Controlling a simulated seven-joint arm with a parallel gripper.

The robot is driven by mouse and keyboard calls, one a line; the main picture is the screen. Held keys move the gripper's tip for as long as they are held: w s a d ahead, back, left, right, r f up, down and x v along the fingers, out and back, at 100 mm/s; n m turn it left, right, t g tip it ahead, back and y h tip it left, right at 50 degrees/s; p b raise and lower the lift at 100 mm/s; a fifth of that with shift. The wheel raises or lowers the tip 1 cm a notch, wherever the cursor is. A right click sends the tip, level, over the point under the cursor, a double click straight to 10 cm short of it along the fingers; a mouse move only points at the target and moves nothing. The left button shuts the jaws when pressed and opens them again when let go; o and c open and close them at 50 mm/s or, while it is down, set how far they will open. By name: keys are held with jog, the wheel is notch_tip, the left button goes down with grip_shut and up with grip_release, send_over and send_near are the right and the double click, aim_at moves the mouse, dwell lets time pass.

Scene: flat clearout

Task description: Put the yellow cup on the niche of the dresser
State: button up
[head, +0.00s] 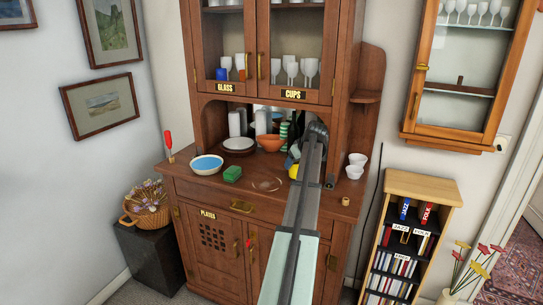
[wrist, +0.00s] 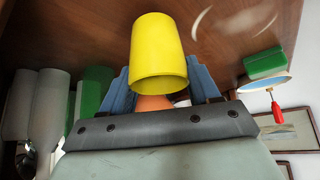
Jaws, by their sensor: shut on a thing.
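The yellow cup (wrist: 160,50) is between the blue fingers of my gripper (wrist: 160,72) in the wrist view, which looks upside down. My gripper is shut on the cup. I cannot tell whether the cup touches the counter.
On the counter are a blue-and-white bowl (head: 207,164), a green block (head: 232,173) and white cups (head: 355,165). The counter's front middle has free room.

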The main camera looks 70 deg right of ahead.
jog(key=w+d, duration=0.2)
jog(key=w, duration=0.1)
jog(key=w+d, duration=0.3)
jog(key=w, duration=0.1)
jog(key=w+d, duration=0.3)
jog(key=w, duration=0.1)
jog(key=w+d, duration=0.2)
jog(key=w, duration=0.1)
jog(key=shift+w+d+f, duration=0.1)
jog(key=shift+f, duration=0.7)
jog(key=o, duration=1.1)
jog(key=shift+f, duration=0.1)
jog(key=shift+s+a+r, duration=0.2)
jog(key=shift+s+r, duration=0.05)
jog(key=shift+r, duration=0.25)
jog(key=s+a, duration=0.2)
jog(key=s, duration=0.1)
jog(key=s+a, duration=0.2)
jog(key=s, duration=0.1)
jog(key=s+a, duration=0.3)
jog(key=s, duration=0.1)
jog(key=shift+r, duration=0.15)
